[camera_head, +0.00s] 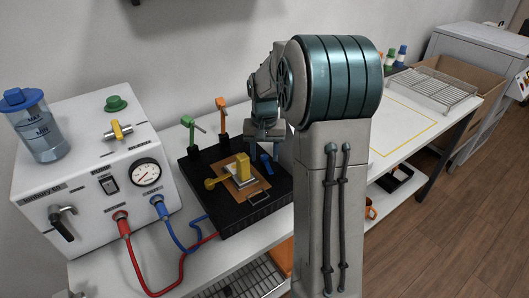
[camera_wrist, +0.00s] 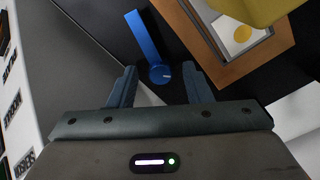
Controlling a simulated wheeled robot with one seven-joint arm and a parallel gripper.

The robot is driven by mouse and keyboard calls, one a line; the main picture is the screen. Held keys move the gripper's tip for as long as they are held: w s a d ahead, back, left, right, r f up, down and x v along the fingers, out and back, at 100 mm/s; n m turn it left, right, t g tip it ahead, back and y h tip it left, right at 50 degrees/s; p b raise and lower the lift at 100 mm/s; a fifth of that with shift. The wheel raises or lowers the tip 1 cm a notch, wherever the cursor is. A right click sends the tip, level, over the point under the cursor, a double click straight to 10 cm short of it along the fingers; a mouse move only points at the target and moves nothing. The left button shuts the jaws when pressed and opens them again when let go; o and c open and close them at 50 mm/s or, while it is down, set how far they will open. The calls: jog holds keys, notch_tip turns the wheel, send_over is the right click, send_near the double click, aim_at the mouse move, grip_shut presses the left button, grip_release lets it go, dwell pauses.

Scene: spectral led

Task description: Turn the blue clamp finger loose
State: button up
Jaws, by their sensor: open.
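The blue clamp finger (camera_head: 266,163) stands on the right side of the black fixture base (camera_head: 237,213), close to my gripper (camera_head: 263,138). In the wrist view the blue clamp finger (camera_wrist: 143,36) is a long blue bar with a round pivot knob (camera_wrist: 159,74) at its near end. My gripper (camera_wrist: 160,88) is open there, with its fingers apart on either side of the knob. The bar points away from my gripper, slightly to the left.
Green (camera_head: 189,130) and orange (camera_head: 221,117) clamps stand at the fixture's back. A yellow clamp (camera_head: 242,167) sits over a brown plate (camera_head: 246,186) in its middle. A white vacuum unit (camera_head: 98,180) stands left, with red (camera_head: 136,266) and blue (camera_head: 181,238) hoses looping in front.

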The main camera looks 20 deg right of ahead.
aim_at(265, 156)
notch_tip(265, 156, up, 14)
jog(key=p, duration=0.1)
jog(key=shift+f, duration=0.1)
dwell(0.4)
